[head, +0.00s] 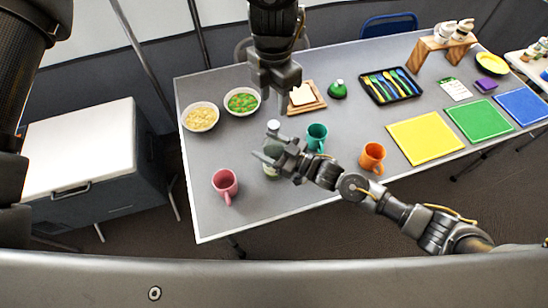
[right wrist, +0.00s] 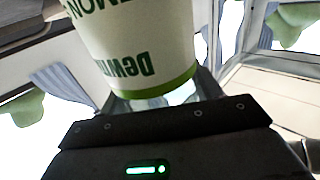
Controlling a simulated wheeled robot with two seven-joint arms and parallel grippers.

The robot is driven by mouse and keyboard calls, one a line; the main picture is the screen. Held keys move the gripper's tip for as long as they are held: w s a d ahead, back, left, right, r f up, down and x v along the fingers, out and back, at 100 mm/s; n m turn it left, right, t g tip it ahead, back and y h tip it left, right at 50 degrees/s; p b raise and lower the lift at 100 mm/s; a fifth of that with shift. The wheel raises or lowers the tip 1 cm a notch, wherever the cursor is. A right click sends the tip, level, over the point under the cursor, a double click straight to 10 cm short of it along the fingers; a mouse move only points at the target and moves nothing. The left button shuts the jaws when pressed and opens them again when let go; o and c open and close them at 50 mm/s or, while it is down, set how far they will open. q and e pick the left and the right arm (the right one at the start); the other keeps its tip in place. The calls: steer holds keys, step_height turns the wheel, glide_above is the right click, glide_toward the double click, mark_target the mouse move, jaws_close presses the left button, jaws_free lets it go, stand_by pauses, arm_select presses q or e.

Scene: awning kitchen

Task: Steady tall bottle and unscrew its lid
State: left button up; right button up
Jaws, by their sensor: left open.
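In the right wrist view the bottle (right wrist: 140,45) is close up, white with green lettering and a green band, filling the space between the fingers. My left gripper (head: 275,90) is open and empty, pointing down above and behind the lid, apart from it.
A pink mug (head: 225,184), teal mug (head: 317,135) and orange mug (head: 372,156) stand nearby. Two bowls, one of pale food (head: 200,117) and one of green and orange food (head: 242,102), sit behind. A wooden board (head: 306,98) and cutlery tray (head: 391,85) are farther back.

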mark_target(274, 124)
steer(key=c, duration=0.9)
arm_select(q)
steer(key=shift+s+d, duration=0.1)
arm_select(e)
jaws_close()
arm_select(q)
steer(key=m, duration=1.3)
steer(key=shift+m, duration=0.3)
steer(key=m, duration=0.4)
steer(key=shift+f, duration=4)
